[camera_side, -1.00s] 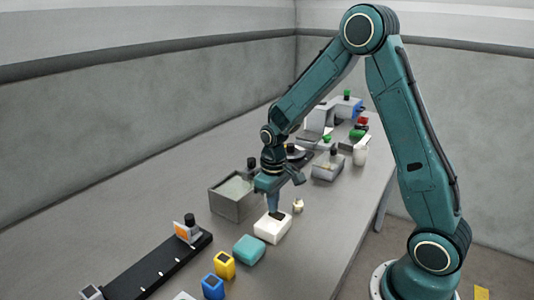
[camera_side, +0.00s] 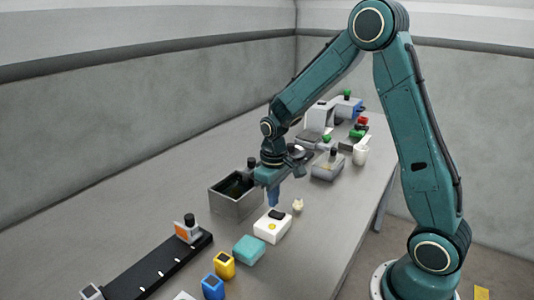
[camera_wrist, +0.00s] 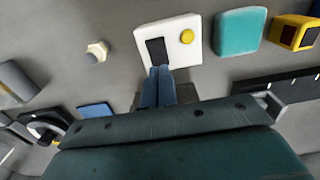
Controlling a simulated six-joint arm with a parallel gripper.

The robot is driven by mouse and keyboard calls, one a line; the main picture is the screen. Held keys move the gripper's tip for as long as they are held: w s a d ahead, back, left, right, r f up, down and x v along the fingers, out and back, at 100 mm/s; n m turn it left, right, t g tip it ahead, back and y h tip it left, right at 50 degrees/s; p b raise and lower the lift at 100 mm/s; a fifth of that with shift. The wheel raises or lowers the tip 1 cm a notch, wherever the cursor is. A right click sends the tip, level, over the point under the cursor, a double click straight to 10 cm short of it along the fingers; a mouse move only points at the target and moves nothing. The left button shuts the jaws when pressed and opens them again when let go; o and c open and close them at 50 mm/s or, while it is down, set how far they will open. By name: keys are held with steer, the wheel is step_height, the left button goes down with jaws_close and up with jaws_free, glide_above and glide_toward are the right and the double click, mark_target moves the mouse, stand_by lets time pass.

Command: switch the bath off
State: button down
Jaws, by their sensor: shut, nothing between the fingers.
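The white switch box (camera_side: 272,229) stands on the bench, with a black rocker (camera_side: 277,214) and a round yellow button or lamp (camera_side: 272,226) on top. In the wrist view the rocker (camera_wrist: 157,50) and the yellow round (camera_wrist: 186,37) show side by side. My gripper (camera_side: 273,203) is shut and empty, pointing down just above the rocker; in the wrist view its fingertips (camera_wrist: 160,70) overlap the rocker's near edge. I cannot tell whether they touch. The bath (camera_side: 237,208), a grey open box, stands behind and left of the switch box; its inside looks dark.
A teal block (camera_side: 249,249), a yellow block (camera_side: 225,265) and a blue block (camera_side: 213,286) stand in front of the switch box. A small cream knob (camera_side: 298,205) is close on its right. A black rail (camera_side: 155,268) lies at front left. Bench machines crowd the back.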

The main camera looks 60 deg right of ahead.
mark_target(273, 212)
steer(key=shift+r, duration=2.3)
steer(key=s+a+r+t, duration=0.2)
steer(key=s+a+r, duration=0.2)
steer(key=s+r, duration=0.3)
steer(key=s+a+r+t, duration=0.3)
steer(key=s+r, duration=0.4)
steer(key=s, duration=0.6)
steer(key=shift+s+a+r+t, duration=0.2)
steer(key=shift+a+t, duration=0.1)
steer(key=shift+a, duration=0.1)
